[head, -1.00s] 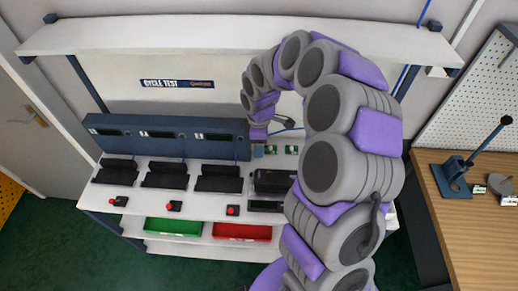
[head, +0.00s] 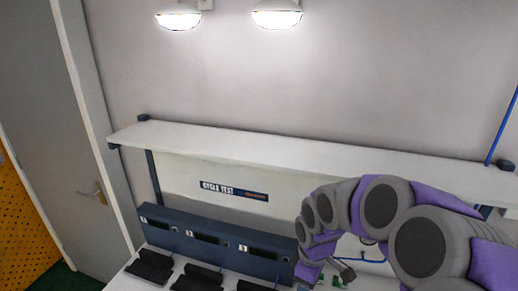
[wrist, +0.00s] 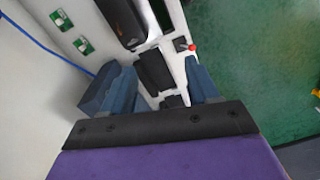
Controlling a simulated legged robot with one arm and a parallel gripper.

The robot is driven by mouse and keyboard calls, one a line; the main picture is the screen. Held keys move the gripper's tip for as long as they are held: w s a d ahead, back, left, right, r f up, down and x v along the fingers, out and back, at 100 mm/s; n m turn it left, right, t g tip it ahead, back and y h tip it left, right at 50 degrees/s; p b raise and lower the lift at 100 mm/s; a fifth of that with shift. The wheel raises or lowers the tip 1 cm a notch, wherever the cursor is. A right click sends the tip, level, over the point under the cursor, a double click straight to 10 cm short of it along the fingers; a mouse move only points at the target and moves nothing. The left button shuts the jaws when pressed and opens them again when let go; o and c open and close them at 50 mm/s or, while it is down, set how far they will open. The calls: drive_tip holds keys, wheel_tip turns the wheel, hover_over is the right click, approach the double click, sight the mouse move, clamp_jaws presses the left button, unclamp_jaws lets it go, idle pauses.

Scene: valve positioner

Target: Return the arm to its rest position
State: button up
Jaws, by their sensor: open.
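My arm (head: 415,235) arches in from the right in the head view, bent over the white bench. Its far end hangs down beside the right end of the dark blue test panel (head: 220,240). My gripper (wrist: 155,88) shows in the wrist view with its two blue fingers apart. Nothing is held between them. Below the fingers lie the white bench top (wrist: 75,15) and a black cradle (wrist: 154,72). The fingertips are not clear in the head view.
A long white shelf (head: 290,146) runs above the bench. Two lamps (head: 277,16) hang on the wall. In the wrist view, small green boards (wrist: 62,19), a black device (wrist: 122,20) and a red-knobbed switch (wrist: 192,47) lie near the fingers. Green floor (wrist: 265,70) is open at right.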

drive_tip(key=s+d+m+g+b, duration=0.1)
drive_tip(key=s+m+b, duration=0.6)
drive_tip(key=s, duration=1.9)
drive_tip(key=m, duration=0.4)
drive_tip(key=shift+s+d+f+m, duration=0.15)
drive_tip(key=shift+s+f+m, duration=0.1)
drive_tip(key=shift+s+m, duration=0.1)
